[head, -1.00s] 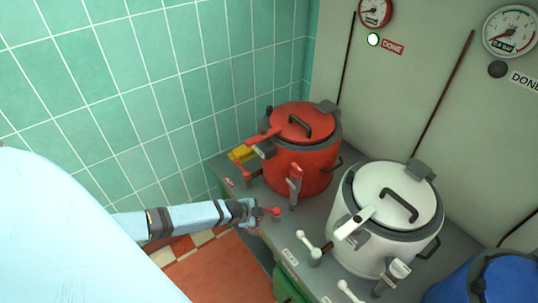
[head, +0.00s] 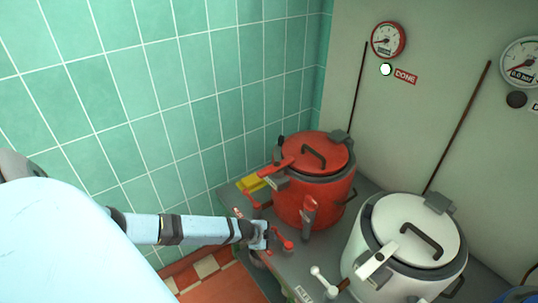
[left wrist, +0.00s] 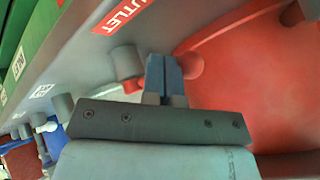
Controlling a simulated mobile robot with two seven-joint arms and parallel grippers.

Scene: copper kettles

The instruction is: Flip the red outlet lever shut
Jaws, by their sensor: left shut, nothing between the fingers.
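The red kettle (head: 298,204) stands on the grey counter by the tiled wall. A small red lever (head: 284,241) sits on the counter in front of it. My left gripper (head: 262,236) is shut and empty, right beside this lever. In the left wrist view the shut fingers (left wrist: 165,72) are in front of the lever and hide its middle. Its red ball end (left wrist: 191,65) shows just right of the fingertips, close to the red kettle wall. I cannot tell whether they touch. A red label (left wrist: 122,12) lies beyond. My right gripper is out of view.
A white kettle (head: 400,240) with a white lever (head: 322,278) in front stands to the right. Another red lever (head: 256,199) and a yellow piece (head: 250,184) are left of the red kettle. A red gauge (head: 388,40) hangs on the back wall.

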